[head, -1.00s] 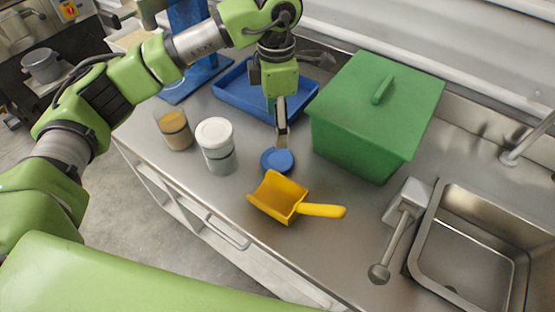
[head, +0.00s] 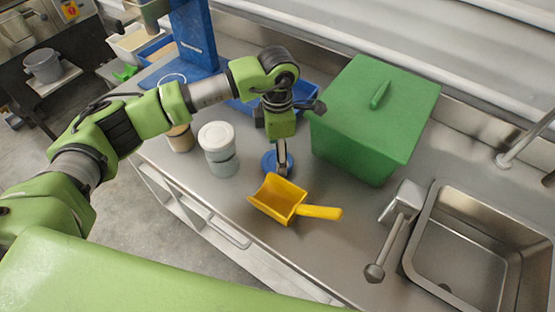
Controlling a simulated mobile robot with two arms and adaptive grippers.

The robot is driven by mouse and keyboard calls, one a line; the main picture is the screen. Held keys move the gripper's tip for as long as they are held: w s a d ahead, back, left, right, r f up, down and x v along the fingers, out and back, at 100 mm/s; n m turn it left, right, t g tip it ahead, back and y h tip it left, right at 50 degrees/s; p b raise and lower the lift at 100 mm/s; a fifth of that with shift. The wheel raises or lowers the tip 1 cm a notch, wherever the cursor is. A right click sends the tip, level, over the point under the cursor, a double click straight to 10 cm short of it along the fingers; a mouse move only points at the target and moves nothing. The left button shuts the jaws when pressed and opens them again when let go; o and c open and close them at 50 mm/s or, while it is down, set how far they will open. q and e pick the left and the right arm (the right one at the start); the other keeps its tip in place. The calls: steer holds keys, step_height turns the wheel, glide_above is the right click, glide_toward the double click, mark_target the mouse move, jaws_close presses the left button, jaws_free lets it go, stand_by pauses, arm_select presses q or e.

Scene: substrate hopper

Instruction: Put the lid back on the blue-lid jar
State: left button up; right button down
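The round blue lid (head: 267,163) lies on the steel counter between the yellow scoop and the green bin. My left gripper (head: 282,170) points down right over the lid and covers part of it; I cannot tell whether its fingers are open or shut, or touching the lid. A jar with tan contents and no blue lid (head: 180,142) stands at the left counter edge, its top partly hidden by my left arm. A jar with a white lid (head: 217,150) stands upright to its right. My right gripper is not in view.
The yellow scoop (head: 280,199) lies just in front of the lid. A green lidded bin (head: 370,125) stands close on the right, and a blue tray (head: 304,93) is behind. A sink (head: 470,250) and tap are at right. The front counter strip is clear.

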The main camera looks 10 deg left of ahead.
arm_select(q)
steer(key=shift+f, duration=1.25)
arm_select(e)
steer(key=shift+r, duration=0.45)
arm_select(q)
steer(key=c, duration=0.6)
steer(key=shift+o, duration=0.2)
steer(key=shift+r, duration=0.1)
step_height(320, 180, up, 10)
steer(key=b, duration=0.2)
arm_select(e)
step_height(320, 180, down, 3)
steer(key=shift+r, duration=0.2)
